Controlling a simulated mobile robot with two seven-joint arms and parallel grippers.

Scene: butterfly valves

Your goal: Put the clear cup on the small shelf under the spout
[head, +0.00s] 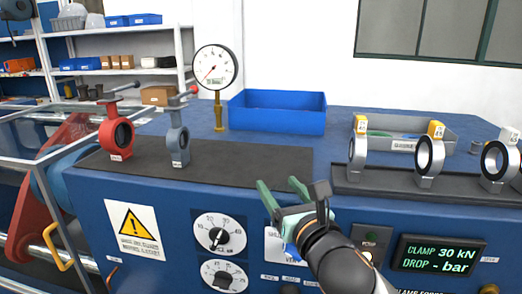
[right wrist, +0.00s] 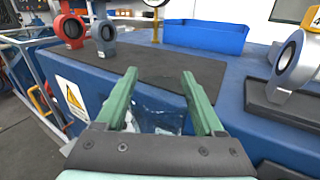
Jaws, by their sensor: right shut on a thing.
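My right gripper (head: 284,189) is in front of the blue bench, with its two green fingers pointing towards the bench top. The fingers stand apart, shut on a see-through thing that I take for the clear cup (right wrist: 158,120). The cup shows only faintly between the fingers in the right wrist view, and its outline is hard to tell. In the head view I cannot make it out. I see no spout and no small shelf under one. My left gripper is not in view.
The blue bench has a dark mat (head: 240,160), a red valve (head: 116,134), a grey valve (head: 178,144), a pressure gauge (head: 215,66) and a blue bin (head: 277,112). Several ring-shaped valves stand at the right by a grey tray (head: 405,144). The mat's right part is clear.

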